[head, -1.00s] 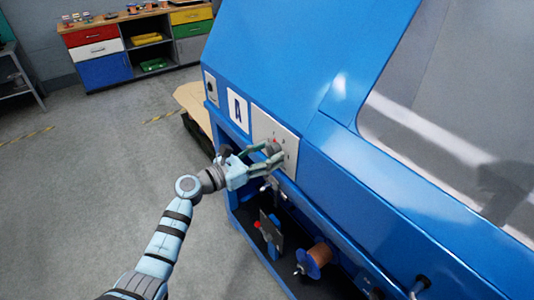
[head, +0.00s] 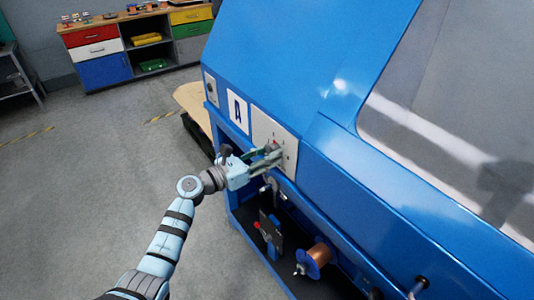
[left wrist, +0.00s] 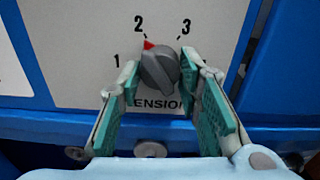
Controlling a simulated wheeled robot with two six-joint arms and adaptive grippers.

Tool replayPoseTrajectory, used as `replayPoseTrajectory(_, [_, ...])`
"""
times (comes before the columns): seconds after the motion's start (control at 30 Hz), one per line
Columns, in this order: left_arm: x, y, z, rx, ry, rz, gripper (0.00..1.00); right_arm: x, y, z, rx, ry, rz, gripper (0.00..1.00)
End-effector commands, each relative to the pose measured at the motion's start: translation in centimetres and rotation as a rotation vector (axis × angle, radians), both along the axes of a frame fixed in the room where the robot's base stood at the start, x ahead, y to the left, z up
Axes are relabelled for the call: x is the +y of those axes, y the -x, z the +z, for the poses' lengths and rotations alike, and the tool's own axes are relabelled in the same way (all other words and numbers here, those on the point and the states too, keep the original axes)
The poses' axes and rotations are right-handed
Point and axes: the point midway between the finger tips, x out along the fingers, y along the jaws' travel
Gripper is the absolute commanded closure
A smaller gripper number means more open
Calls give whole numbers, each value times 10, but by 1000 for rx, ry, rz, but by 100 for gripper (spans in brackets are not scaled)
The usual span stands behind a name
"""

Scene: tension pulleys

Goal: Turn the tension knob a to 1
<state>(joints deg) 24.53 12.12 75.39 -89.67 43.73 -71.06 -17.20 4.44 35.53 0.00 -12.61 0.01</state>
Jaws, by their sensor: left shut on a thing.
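Tension knob a (left wrist: 160,72) is a grey round knob with a raised grip bar and a red pointer mark. It sits on a white plate (left wrist: 80,35) printed 1, 2 and 3, with the word TENSION partly hidden below. The red mark points at 2, up and slightly left. My left gripper (left wrist: 158,62) is shut on the knob, one green-padded finger on each side. In the head view my left gripper (head: 275,154) reaches the plate on the blue machine and mostly covers the knob. My right gripper is not in view.
The blue machine (head: 300,70) fills the right side, with a label A (head: 237,108) beside the plate. Below are an open bay with a copper spool (head: 318,255) and a small metal bracket (head: 271,228). Open grey floor lies left; drawers (head: 95,50) stand behind.

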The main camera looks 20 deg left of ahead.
Motion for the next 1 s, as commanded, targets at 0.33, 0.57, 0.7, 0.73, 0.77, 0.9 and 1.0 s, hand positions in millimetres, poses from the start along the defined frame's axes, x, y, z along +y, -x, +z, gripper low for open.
replayPoseTrajectory(0.33, [0, 0, 3, 160, 192, 1, 96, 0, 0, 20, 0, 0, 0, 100])
replayPoseTrajectory(0.57, [0, 0, 4, 300, 362, 1, 96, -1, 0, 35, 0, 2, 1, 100])
replayPoseTrajectory(0.7, [0, 0, 4, 383, 462, 1, 96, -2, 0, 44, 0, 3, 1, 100])
replayPoseTrajectory(0.73, [-1, 0, 4, 400, 483, 2, 96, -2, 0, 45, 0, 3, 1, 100])
replayPoseTrajectory(0.77, [-1, 0, 3, 418, 503, 2, 96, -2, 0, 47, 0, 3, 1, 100])
replayPoseTrajectory(0.9, [-1, 0, 3, 490, 591, 2, 96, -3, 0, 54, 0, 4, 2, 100])
replayPoseTrajectory(1.0, [-1, 0, 3, 533, 644, 3, 96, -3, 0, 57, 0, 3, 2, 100])
